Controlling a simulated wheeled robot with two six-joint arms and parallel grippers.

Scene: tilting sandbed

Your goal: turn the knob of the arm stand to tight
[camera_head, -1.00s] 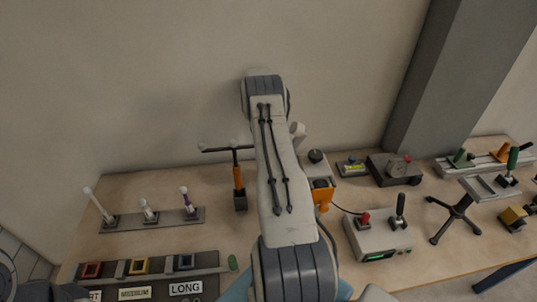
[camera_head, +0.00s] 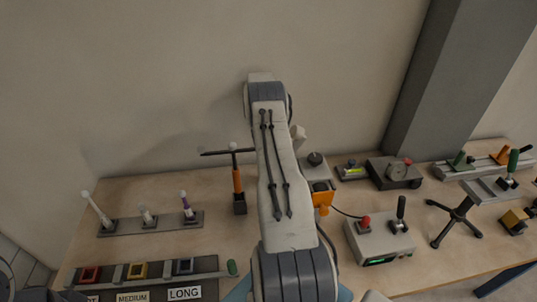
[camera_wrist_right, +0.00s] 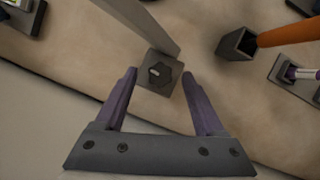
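In the right wrist view, a grey square base (camera_wrist_right: 154,86) with a pale grey upright (camera_wrist_right: 145,22) looks like the arm stand. A small dark knob (camera_wrist_right: 158,71) with a light mark sits on it. My right gripper (camera_wrist_right: 159,75) is open, its two purple-grey fingers apart on either side of the base and knob. I cannot tell whether they touch it. In the head view my right arm covers this stand and the gripper. My left gripper is not in view.
An orange-handled tool (camera_head: 238,181) stands in a dark square holder (camera_head: 240,206), left of my right arm. An orange device (camera_head: 322,197) and a control box (camera_head: 379,241) stand to its right. Pegs on a rail (camera_head: 150,224) are at the left. The wall is close behind.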

